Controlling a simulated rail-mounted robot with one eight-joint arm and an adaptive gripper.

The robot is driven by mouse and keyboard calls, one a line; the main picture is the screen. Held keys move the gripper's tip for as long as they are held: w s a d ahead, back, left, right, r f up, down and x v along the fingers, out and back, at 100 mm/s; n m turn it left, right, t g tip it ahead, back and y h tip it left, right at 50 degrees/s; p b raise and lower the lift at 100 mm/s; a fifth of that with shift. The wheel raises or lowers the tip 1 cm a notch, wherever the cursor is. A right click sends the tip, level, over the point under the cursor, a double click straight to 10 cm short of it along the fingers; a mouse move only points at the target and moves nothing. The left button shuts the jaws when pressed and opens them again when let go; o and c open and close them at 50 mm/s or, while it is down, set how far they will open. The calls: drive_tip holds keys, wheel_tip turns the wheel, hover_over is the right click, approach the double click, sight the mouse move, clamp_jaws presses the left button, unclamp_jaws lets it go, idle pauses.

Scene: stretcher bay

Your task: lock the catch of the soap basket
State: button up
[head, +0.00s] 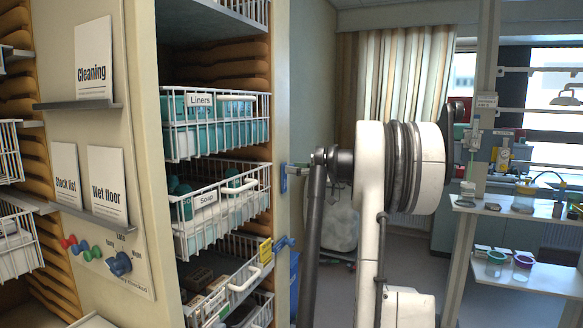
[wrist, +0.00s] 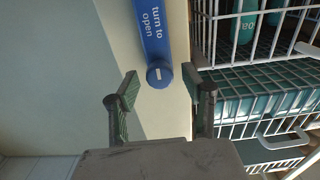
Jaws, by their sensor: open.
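The soap basket (head: 219,210) is a white wire basket labelled "Soap" with teal-capped bottles, in the middle of the rack in the head view. A blue catch (head: 284,178) shows small on the panel edge to its right. In the wrist view, a blue catch (wrist: 152,35) marked "turn to open" lies lengthwise on the pale panel, its round, white-marked end toward me. My gripper (wrist: 161,74) is open, its fingertips on either side of that round end. I cannot tell whether they touch it.
The Liners basket (head: 218,125) is above the soap basket. A lower basket (head: 243,278) with dark items is below, beside another blue catch (head: 285,243). In the wrist view, basket wires (wrist: 250,105) are close to the right finger; the panel at left is bare.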

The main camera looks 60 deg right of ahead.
drive_tip(key=shift+w+a, duration=0.15)
drive_tip(key=shift+w, duration=0.7)
clamp_jaws()
